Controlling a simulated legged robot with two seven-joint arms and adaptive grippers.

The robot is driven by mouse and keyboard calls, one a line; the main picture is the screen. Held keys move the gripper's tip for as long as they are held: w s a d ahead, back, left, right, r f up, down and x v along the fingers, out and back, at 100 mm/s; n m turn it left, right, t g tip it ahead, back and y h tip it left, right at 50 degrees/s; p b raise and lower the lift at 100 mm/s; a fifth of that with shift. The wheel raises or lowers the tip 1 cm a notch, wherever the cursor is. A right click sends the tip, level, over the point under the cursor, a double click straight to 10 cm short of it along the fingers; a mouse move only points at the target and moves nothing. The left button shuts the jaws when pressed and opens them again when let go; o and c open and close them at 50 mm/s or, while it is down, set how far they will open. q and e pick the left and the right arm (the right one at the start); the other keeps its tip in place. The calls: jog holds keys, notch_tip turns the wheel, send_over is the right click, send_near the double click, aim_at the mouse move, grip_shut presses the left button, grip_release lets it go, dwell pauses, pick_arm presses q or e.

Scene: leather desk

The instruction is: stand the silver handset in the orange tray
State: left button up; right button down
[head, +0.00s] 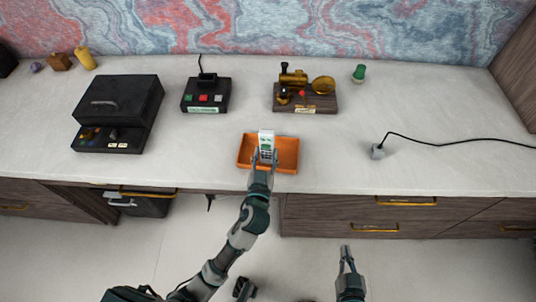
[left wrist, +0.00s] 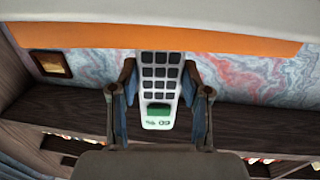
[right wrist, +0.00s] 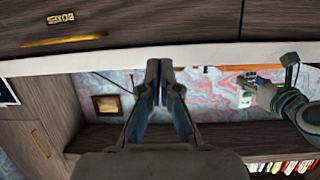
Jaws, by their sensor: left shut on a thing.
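The silver handset (head: 266,138) has dark keys and a green screen. It is upright at the middle of the orange tray (head: 289,153) in the head view. My left gripper (head: 264,158) is shut on the handset from the front. The left wrist view is upside down; there the handset (left wrist: 160,85) is between the fingers, and its lower end is hidden behind the tray's orange wall (left wrist: 230,42). I cannot tell whether it touches the tray floor. My right gripper (head: 346,253) is shut and empty, in front of the desk; its fingertips meet in the right wrist view (right wrist: 159,72).
A black device with buttons (head: 206,94) and a brass machine on a wooden base (head: 304,95) stand behind the tray. A black box (head: 118,110) is at left. A grey plug (head: 377,152) with a black cable lies at right. Desk beside the tray is clear.

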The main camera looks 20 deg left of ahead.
pick_arm(q)
jog(key=shift+a+f, duration=0.1)
jog(key=shift+a, duration=0.35)
jog(key=o, duration=1.2)
jog(key=shift+d, duration=0.1)
jog(key=shift+o, duration=0.4)
jog(key=shift+d, duration=0.95)
jog(key=shift+a+r, duration=0.1)
jog(key=shift+r, duration=0.15)
jog(key=s, duration=0.6)
jog(key=shift+s+a+f, duration=0.15)
jog(key=shift+s+a, duration=0.05)
jog(key=shift+a, duration=0.05)
jog(key=s+d+f+m+g+h, duration=0.1)
jog(key=s+f+m+g+h, duration=0.3)
jog(key=s+f, duration=0.7)
jog(key=shift+s+h, duration=0.7)
jog(key=shift+h, duration=0.5)
pick_arm(e)
jog(key=shift+d+f, duration=0.2)
jog(key=shift+d, duration=0.1)
